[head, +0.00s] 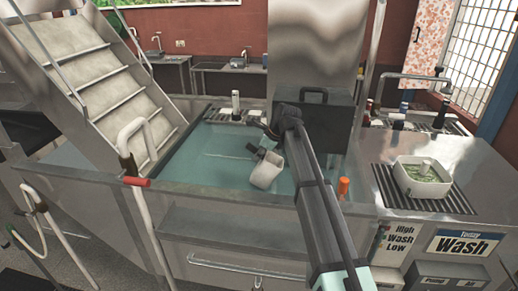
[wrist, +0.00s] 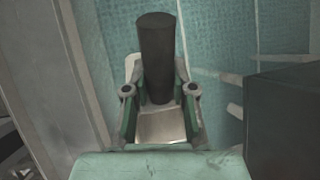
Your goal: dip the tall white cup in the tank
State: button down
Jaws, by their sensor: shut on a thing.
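The tall white cup (head: 266,173) is tilted over the tank (head: 215,155), whose teal water lies behind and beside it in the head view. I cannot tell how far its lower end is in the water. My gripper (head: 261,150) is at the cup's upper end, mostly hidden by my arm. In the wrist view, my gripper (wrist: 158,92) has a dark cylindrical part (wrist: 157,50) between its two fingers, apparently a handle. Pale parts of the cup show only partly behind the fingers there.
A dark box (head: 325,118) stands at the tank's back right. An orange-capped item (head: 343,187) is on the right rim. A white tub with green contents (head: 422,177) sits on the right counter. Metal stairs (head: 100,85) rise at left. Open water lies left of the cup.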

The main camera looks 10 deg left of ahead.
jog(key=shift+f+b, duration=1.35)
jog(key=shift+f, duration=6.2)
jog(key=shift+r+p, duration=7.8)
jog(key=shift+r, duration=4.55)
